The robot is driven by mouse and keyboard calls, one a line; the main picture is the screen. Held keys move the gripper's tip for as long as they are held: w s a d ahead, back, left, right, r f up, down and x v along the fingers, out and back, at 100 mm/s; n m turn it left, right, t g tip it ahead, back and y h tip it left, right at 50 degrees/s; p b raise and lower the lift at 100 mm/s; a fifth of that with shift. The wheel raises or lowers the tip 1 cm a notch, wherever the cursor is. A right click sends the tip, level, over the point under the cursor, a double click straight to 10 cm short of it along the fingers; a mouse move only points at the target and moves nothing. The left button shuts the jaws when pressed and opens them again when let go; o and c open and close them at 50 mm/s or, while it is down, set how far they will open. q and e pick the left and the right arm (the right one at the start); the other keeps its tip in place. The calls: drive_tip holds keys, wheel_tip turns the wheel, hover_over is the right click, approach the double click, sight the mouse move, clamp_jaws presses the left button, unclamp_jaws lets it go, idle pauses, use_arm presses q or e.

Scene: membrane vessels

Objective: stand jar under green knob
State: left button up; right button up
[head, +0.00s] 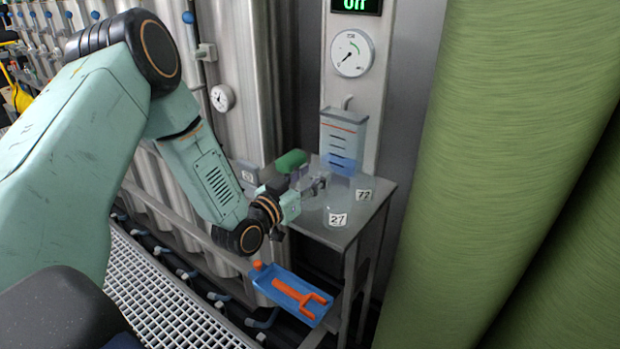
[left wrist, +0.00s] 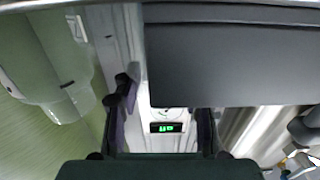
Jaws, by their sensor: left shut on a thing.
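My left gripper (head: 318,186) reaches in over the grey metal table and is shut on what looks like a clear jar, whose outline is very faint. A white label marked 27 (head: 338,220) shows just below the fingers, and a second white label (head: 363,195) shows to the right. A green knob-like cylinder (head: 291,162) shows just behind and left of the gripper. In the left wrist view the fingers (left wrist: 165,115) stand apart at both sides, and the held thing is not clear there. My right gripper is out of view.
A clear container with blue markings (head: 342,140) stands at the table's back, below a dial (head: 352,53). A blue tray (head: 290,294) with an orange tool (head: 300,294) is below the table's front. Large green cylinders (head: 500,180) close off the right.

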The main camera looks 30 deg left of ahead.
use_arm(q)
drive_tip(key=shift+s+d+f, duration=0.1)
drive_tip(key=shift+f, duration=0.05)
drive_tip(key=o, duration=1.2)
drive_tip(key=shift+o, duration=0.4)
